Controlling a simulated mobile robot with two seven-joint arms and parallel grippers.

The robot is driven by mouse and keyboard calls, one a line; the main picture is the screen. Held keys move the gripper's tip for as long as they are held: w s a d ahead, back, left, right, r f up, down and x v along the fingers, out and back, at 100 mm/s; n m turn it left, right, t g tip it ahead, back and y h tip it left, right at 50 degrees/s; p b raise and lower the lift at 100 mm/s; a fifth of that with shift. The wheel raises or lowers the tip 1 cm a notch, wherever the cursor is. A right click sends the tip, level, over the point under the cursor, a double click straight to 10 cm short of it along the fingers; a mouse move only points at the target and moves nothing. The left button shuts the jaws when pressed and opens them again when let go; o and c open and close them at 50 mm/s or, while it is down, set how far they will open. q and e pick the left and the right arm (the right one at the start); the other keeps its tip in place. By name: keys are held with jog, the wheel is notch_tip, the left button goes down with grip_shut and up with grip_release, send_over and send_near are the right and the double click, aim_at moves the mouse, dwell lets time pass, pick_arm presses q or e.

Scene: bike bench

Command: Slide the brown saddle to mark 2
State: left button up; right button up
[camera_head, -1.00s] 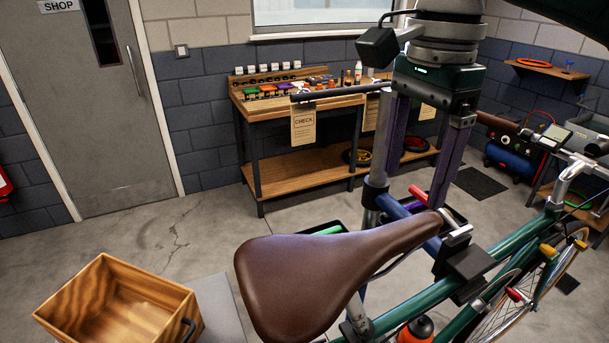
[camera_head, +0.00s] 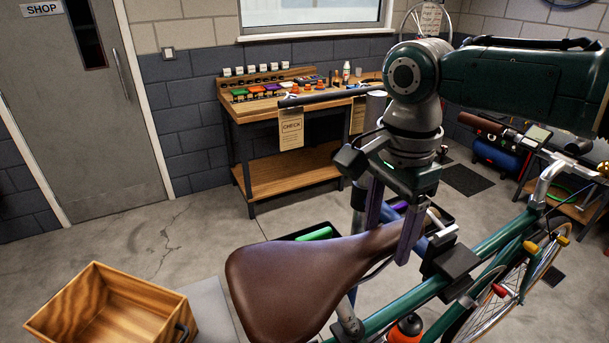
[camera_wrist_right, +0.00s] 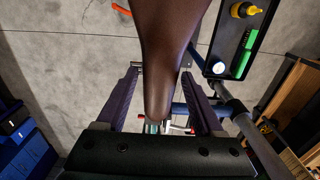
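The brown saddle (camera_head: 287,279) is on the green bicycle (camera_head: 448,279), its narrow nose pointing right and away. My right gripper (camera_head: 387,252) is open, pointing down, with its two purple fingers on either side of the saddle's nose. In the right wrist view the saddle (camera_wrist_right: 167,62) runs down between the spread fingers of the gripper (camera_wrist_right: 162,80), with gaps visible on both sides. Mark 2 cannot be made out. My left gripper is not in view.
A wooden crate (camera_head: 68,331) stands at the lower left beside the saddle. A dark tray (camera_wrist_right: 252,12) with a green item lies near the stand. A black clamp (camera_head: 452,262) sits on the bicycle's tube. A workbench (camera_head: 290,172) stands at the wall.

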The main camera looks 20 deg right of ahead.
grip_shut()
dwell(0.3)
dwell(0.4)
